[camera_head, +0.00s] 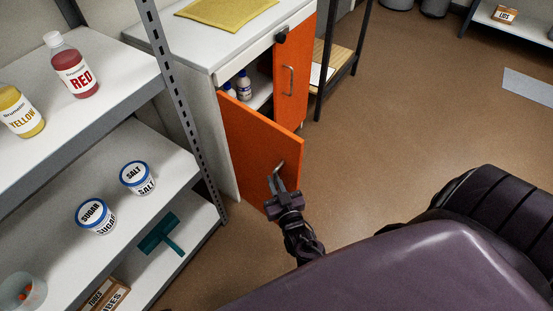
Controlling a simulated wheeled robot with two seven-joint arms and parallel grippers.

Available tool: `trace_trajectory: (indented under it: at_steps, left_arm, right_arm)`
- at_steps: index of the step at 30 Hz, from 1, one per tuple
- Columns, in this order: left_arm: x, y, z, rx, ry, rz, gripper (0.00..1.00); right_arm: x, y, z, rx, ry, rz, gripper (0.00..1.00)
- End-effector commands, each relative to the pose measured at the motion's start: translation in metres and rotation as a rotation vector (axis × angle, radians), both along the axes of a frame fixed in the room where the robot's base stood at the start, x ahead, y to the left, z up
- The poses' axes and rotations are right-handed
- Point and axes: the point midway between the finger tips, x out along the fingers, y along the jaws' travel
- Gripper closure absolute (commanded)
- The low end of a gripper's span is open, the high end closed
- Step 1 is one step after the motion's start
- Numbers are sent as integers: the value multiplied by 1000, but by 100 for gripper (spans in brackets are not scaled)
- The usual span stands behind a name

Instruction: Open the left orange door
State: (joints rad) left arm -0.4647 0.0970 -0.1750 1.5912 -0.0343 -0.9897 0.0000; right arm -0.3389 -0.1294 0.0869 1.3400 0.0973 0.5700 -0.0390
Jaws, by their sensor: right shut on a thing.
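The left orange door (248,143) of the white cabinet (215,95) stands swung outward, and the cabinet's inside shows behind it. My right gripper (279,178) is at the metal handle (281,165) near the door's free edge and is shut on it. The fingers hide part of the handle. The right orange door (301,45) is closed, with its own metal handle (288,81). My left gripper is not in view.
A yellow cloth (228,8) lies on top. A shelf rack (100,107) with bottles and tubs stands close on the left. The brown floor (390,120) right of the door is clear.

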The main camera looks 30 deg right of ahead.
Motion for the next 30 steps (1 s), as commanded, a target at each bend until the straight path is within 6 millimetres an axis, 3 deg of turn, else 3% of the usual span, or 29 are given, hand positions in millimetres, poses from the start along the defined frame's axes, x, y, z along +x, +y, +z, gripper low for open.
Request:
trace_trajectory:
  at_steps: [1, 14, 15, 18, 26, 30]
  left_arm:
    - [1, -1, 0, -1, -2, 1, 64]
    - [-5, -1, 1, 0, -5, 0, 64]
    - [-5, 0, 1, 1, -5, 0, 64]
    - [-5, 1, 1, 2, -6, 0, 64]
    - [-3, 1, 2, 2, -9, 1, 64]
    - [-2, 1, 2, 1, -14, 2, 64]
  right_arm:
    - [5, -1, 8, -3, -21, 0, 100]
    - [-1, 3, 10, -11, -21, -3, 100]
    - [-1, 3, 10, -11, -22, -3, 85]
    - [-2, 3, 10, -11, -21, -3, 75]
    - [-3, 3, 9, -10, -17, -3, 75]
    - [-16, 6, 8, -9, -14, -4, 75]
